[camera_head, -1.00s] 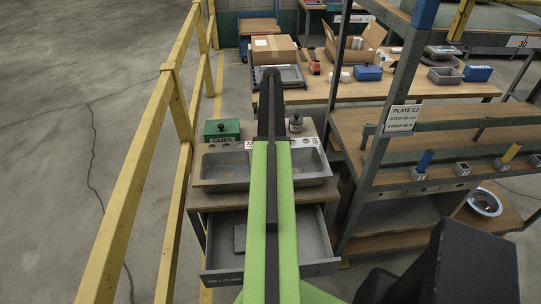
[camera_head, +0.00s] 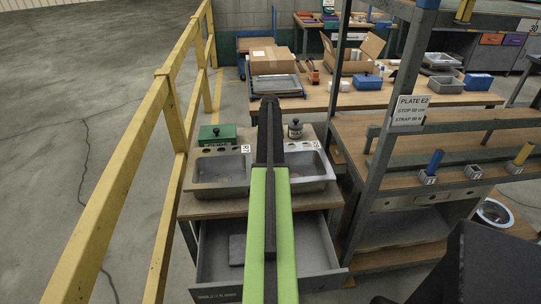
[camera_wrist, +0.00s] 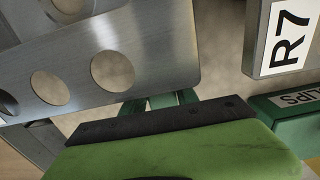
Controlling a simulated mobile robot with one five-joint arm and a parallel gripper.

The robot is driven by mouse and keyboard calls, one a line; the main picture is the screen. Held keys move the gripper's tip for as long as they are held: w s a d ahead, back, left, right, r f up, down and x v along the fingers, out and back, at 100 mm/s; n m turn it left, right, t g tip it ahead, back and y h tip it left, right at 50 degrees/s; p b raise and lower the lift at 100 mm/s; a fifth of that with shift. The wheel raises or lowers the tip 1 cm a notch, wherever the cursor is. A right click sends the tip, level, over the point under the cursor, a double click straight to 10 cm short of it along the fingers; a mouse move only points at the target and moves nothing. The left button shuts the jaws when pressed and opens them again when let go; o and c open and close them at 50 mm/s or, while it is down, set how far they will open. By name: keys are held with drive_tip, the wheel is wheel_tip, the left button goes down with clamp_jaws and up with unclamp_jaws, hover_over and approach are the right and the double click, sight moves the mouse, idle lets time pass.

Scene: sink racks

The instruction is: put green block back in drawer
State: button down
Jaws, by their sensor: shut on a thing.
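My gripper (camera_wrist: 160,118) shows as a black, bolted edge on a lime-green body across the bottom of the wrist view, above the sink top. Just past that edge a small part of a darker green thing (camera_wrist: 160,102) shows, seemingly the green block held in the jaws; most of it is hidden. The grey drawer (camera_head: 322,262) below the sink is pulled open. A flat dark grey piece (camera_head: 237,250) lies in its left part; my arm covers its middle.
A green CLIPS box (camera_head: 217,135) stands behind the left basin (camera_head: 221,172), and a dark-knobbed jar (camera_head: 295,130) behind the right basin (camera_head: 312,166). A yellow railing (camera_head: 172,110) runs along the left. A rack post (camera_head: 392,130) and shelves stand close on the right.

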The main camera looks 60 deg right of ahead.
drive_tip(key=shift+f, duration=0.1)
drive_tip(key=c, duration=1.4)
unclamp_jaws()
drive_tip(key=shift+f, duration=0.1)
drive_tip(key=o, duration=0.5)
drive_tip(key=shift+c, duration=0.2)
drive_tip(key=shift+r, duration=0.2)
